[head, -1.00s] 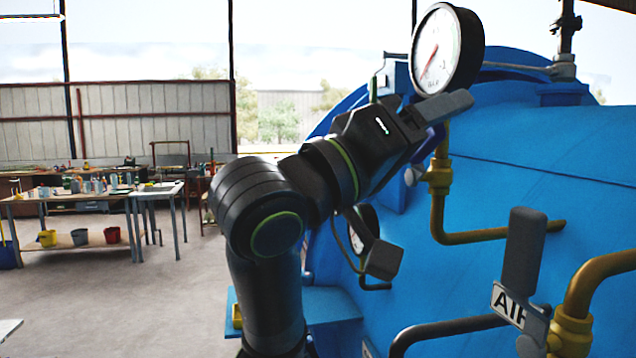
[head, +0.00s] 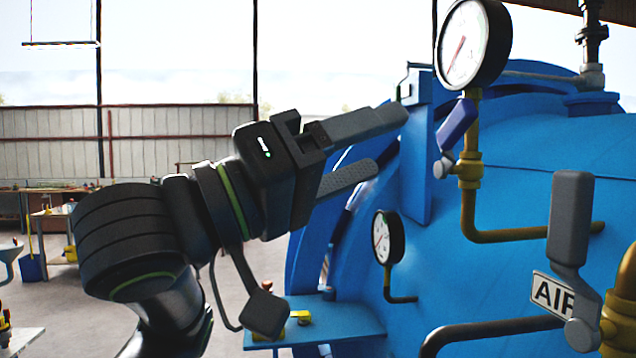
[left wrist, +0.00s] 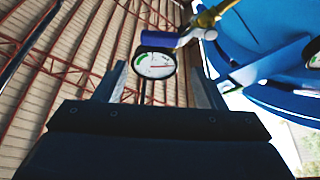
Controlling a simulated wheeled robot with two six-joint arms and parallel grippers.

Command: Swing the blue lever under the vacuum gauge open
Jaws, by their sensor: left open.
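The blue lever (head: 457,123) sits on a small valve on the brass pipe, just below the vacuum gauge (head: 473,45). It slants up and to the right from its silver pivot. My left gripper (head: 386,143) is open and empty, left of the lever in the head view and apart from it in the picture. In the left wrist view the lever (left wrist: 160,39) lies across the top, beyond the gap between the open fingers (left wrist: 157,85). A round gauge (left wrist: 155,66) shows just under it there. My right gripper is not in view.
The blue autoclave shell (head: 530,200) fills the right. A grey handle (head: 570,220) stands by the AIR label (head: 553,294) and a thick yellow pipe. A smaller gauge (head: 388,237) sits lower, above a blue shelf (head: 345,322). Open floor lies at the left.

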